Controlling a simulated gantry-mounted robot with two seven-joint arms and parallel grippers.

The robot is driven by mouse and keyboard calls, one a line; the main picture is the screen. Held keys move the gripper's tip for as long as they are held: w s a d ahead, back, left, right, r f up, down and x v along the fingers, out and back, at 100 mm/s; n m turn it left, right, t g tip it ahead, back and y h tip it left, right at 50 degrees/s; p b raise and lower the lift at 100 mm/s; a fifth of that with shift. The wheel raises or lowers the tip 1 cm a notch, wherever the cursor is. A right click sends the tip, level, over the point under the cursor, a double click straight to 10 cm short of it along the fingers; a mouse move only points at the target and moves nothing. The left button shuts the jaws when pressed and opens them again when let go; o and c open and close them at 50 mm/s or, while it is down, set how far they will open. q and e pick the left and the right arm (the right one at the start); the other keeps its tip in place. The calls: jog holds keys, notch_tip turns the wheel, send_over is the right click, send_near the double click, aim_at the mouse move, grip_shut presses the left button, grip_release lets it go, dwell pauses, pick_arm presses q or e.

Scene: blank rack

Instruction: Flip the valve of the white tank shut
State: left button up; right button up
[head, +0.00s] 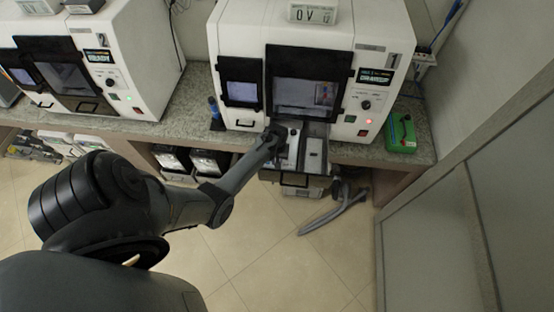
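My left arm reaches from the left to the front of the white machine numbered 1 (235,30). My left gripper (275,137) is small and dark, at the left edge of an open drawer (295,180) that sticks out from the machine. I cannot tell whether it is open, shut or touching anything. A white part (291,150) and a grey part (314,150) lie in the drawer beside the gripper. The white part may be the white tank, but this is unclear. No valve can be made out; the gripper may hide it. My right gripper is out of view.
A second white machine (140,50) stands to the left. A green box (401,134) sits on the bench (190,103) at right. A grey partition (470,200) closes off the right side.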

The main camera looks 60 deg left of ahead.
pick_arm(q)
jog(key=shift+o, duration=1.4)
notch_tip(320, 180, up, 11)
jog(key=shift+f, duration=0.1)
